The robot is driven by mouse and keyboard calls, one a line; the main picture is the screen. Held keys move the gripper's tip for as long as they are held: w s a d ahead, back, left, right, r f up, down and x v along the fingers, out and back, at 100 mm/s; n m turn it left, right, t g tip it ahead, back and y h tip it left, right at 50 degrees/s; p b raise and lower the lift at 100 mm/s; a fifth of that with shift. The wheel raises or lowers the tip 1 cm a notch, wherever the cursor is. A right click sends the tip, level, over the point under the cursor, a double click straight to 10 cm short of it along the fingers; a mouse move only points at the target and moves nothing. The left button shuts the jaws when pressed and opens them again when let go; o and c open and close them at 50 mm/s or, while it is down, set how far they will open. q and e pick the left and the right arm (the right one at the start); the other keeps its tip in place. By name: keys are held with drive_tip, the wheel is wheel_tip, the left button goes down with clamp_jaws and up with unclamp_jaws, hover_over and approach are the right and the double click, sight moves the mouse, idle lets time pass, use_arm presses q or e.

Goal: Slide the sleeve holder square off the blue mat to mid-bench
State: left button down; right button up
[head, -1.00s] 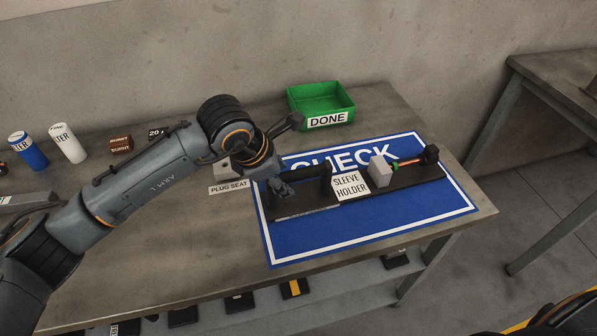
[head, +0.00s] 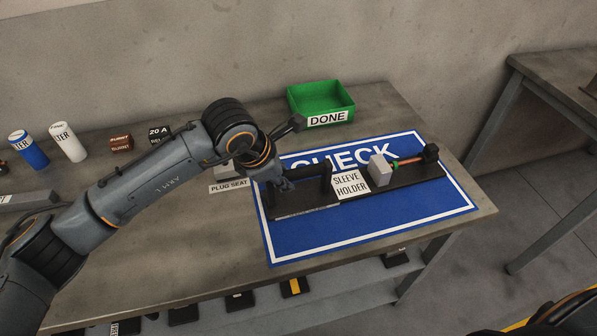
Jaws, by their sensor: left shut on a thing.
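The sleeve holder (head: 305,205) is a long black base with a white label, a black upright at its left part, a grey block and a copper-coloured rod with a green ring toward its right end. It lies across the blue CHECK mat (head: 340,235), tilted slightly up to the right. My left gripper (head: 284,184) is at the holder's left end, shut on it; the arm partly hides the fingertips, so the exact grip point is unclear. My right gripper is not in view.
A green DONE bin (head: 321,103) stands behind the mat. The PLUG SEAT label (head: 229,187) and a small block lie left of the mat, partly behind my arm. White (head: 68,142) and blue (head: 28,150) cylinders stand at the back left. The bench front left of the mat is bare.

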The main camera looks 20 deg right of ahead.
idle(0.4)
use_arm(q)
drive_tip(key=shift+a, duration=0.2)
drive_tip(key=a+b, duration=0.1)
drive_tip(key=a, duration=0.5)
drive_tip(key=shift+f, duration=0.1)
drive_tip(key=a+b, duration=0.2)
drive_tip(key=a, duration=0.4)
drive_tip(key=shift+s+a+f, duration=0.1)
drive_tip(key=shift+a, duration=0.25)
drive_tip(key=shift+a+b, duration=0.65)
drive_tip(key=shift+a, duration=1.35)
drive_tip(key=a+b, duration=0.1)
drive_tip(key=a, duration=0.5)
drive_tip(key=shift+s+a+f+b, duration=0.1)
drive_tip(key=shift+s+a+b, duration=0.05)
drive_tip(key=shift+a+b, duration=0.25)
drive_tip(key=shift+a, duration=1.1)
